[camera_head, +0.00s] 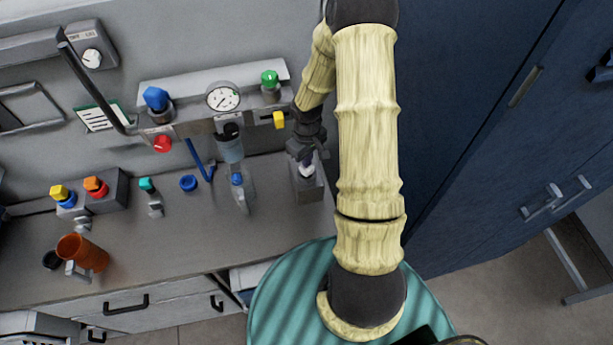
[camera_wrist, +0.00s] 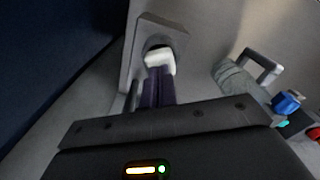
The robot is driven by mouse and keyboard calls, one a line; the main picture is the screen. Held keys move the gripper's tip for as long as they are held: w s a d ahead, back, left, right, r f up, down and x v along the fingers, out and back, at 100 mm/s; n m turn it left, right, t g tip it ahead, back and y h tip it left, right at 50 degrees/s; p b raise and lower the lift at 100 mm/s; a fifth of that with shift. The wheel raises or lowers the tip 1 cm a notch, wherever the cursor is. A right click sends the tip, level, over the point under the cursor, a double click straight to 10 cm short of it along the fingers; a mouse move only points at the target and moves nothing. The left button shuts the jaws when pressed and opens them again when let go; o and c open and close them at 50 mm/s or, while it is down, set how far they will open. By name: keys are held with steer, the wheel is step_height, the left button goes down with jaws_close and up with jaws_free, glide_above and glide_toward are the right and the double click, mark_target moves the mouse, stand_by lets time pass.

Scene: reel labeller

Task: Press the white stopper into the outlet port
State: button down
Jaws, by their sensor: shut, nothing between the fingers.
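The white stopper (camera_wrist: 161,61) is at the mouth of the outlet port in a grey block (camera_wrist: 176,34). A dark part of the port (camera_wrist: 157,43) shows just above the stopper. My gripper (camera_wrist: 158,74) is shut and empty, its dark purple fingertips right at the stopper's near face; I cannot tell whether they touch it. In the head view, the white stopper (camera_head: 306,172) shows small just below my gripper (camera_head: 305,160), at the grey block (camera_head: 309,189) on the bench. How deep the stopper sits is hidden.
A grey canister with a handle (camera_wrist: 240,78) stands right of the block in the wrist view. A gauge (camera_head: 223,97) and coloured knobs line the panel behind. An orange cup (camera_head: 83,253) lies at the bench's left. Dark blue cabinets (camera_head: 490,110) stand close on the right.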

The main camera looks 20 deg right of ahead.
steer(key=shift+r+p, duration=2.65)
steer(key=shift+r, duration=0.7)
steer(key=s+a+r+m+t, duration=0.1)
steer(key=s+a+r+m, duration=0.1)
steer(key=s+a+r, duration=0.55)
steer(key=s+a+r+m+t, duration=0.2)
steer(key=s+r, duration=0.3)
steer(key=r, duration=0.6)
step_height(320, 180, down, 12)
steer(key=b, duration=1.2)
steer(key=shift+f, duration=0.15)
